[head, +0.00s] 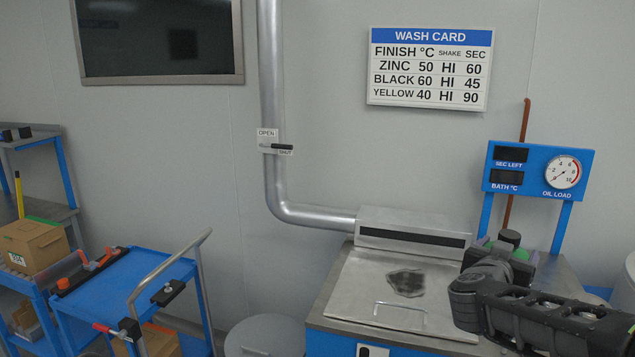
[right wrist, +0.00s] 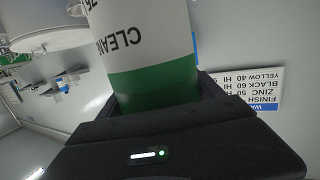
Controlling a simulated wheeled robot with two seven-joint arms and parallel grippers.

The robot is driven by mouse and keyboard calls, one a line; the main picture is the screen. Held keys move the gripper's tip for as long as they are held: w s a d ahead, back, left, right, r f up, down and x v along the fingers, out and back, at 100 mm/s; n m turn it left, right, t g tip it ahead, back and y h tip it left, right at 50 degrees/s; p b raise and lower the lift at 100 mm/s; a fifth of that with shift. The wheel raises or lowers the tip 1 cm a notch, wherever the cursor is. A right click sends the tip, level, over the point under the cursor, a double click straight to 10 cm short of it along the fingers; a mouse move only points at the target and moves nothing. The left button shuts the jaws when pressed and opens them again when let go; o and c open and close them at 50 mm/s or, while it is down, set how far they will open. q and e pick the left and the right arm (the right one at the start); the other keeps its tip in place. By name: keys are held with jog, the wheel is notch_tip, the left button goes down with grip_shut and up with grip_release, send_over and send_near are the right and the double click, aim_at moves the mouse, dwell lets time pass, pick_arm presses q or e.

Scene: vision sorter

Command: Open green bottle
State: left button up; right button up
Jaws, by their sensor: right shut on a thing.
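The green bottle shows in the right wrist view (right wrist: 155,82) as a white body with a green band and large, partly cut-off lettering that starts "CLEAN". My right gripper (right wrist: 160,105) has its dark jaws around the green band and is shut on it. In the head view my right gripper (head: 488,262) is at the right, by the machine's back right corner. A bit of green bottle (head: 520,254) shows behind it, with a dark round top (head: 509,237) just above. The gripper hides most of the bottle, and I cannot tell whether it rests on a surface. My left gripper is not in view.
A steel machine with a closed, handled lid (head: 405,290) stands left of my right arm. A blue gauge panel (head: 538,168) rises behind the gripper. A blue cart (head: 125,285) and a cardboard box (head: 34,245) are at the left. A wash card (head: 430,68) hangs on the wall.

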jog(key=a+f+n+t+y+b, duration=0.1)
jog(key=a+f+n+y, duration=0.1)
jog(key=a+f, duration=0.4)
jog(key=a+f+n+t+y+b, duration=0.1)
jog(key=a+f+y, duration=0.4)
jog(key=f, duration=0.8)
jog(key=a+f+n+t+y+b, duration=0.2)
jog(key=a+f+n, duration=0.3)
jog(key=a+f, duration=0.3)
notch_tip(320, 180, down, 2)
jog(key=shift+s+y+b, duration=0.2)
jog(key=shift+y+b, duration=0.35)
jog(key=shift+y, duration=0.25)
jog(key=shift+a, duration=0.1)
jog(key=shift+s+a, duration=0.1)
jog(key=s+a+f+n+g+y, duration=0.1)
jog(key=s+a+f+n+y, duration=0.2)
jog(key=a, duration=0.4)
jog(key=s+a+f+n+g+y, duration=0.2)
jog(key=s+a+f+n+y, duration=0.2)
jog(key=s+a+y, duration=0.3)
jog(key=shift+s+a+n+g+y, duration=0.2)
jog(key=shift+a+n+g+y, duration=0.1)
jog(key=shift+a+n, duration=0.35)
